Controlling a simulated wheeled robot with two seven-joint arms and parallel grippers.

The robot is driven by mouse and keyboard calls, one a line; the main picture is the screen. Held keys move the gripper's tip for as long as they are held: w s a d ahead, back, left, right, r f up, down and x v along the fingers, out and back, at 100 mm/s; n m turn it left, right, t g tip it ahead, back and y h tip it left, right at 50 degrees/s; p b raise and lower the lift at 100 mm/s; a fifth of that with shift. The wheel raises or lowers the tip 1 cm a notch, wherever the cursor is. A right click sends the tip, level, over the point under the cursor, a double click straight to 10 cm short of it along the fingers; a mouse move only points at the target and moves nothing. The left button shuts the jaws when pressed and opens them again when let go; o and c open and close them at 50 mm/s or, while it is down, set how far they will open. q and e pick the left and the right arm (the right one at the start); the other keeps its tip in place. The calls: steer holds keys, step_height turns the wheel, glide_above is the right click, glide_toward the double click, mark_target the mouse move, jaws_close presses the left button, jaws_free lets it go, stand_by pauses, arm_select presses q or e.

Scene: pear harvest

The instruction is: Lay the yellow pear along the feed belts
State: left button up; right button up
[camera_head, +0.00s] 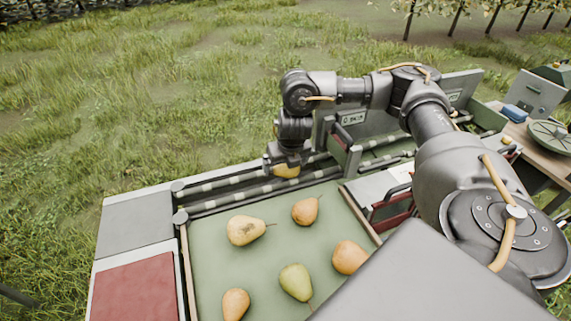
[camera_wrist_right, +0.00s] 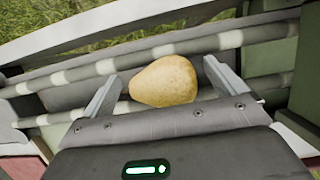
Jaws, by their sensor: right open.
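A yellow pear (camera_head: 287,171) lies at the feed belts (camera_head: 230,187), partly hidden by my right gripper (camera_head: 283,163) above it in the head view. In the right wrist view the pear (camera_wrist_right: 165,82) lies across the gap between the two belts (camera_wrist_right: 205,45), its long axis roughly along them. My right gripper's fingers stand apart on either side of the pear, with visible gaps, so it is open. My left gripper is not in view.
A green tray (camera_head: 217,265) in front of the belts holds several pears, including a pale yellow one (camera_head: 243,230) and a green one (camera_head: 295,281). A grey panel (camera_head: 135,222) and a red panel (camera_head: 135,292) lie left. A grey housing (camera_head: 350,135) stands right of the gripper.

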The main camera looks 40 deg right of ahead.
steer(key=p+v, duration=0.2)
steer(key=v, duration=0.7)
steer(key=shift+r+p, duration=0.25)
steer(key=shift+p, duration=0.05)
steer(key=shift+s+a+r, duration=0.1)
steer(key=shift+s+r, duration=0.2)
steer(key=shift+r, duration=0.3)
steer(key=shift+a, duration=0.1)
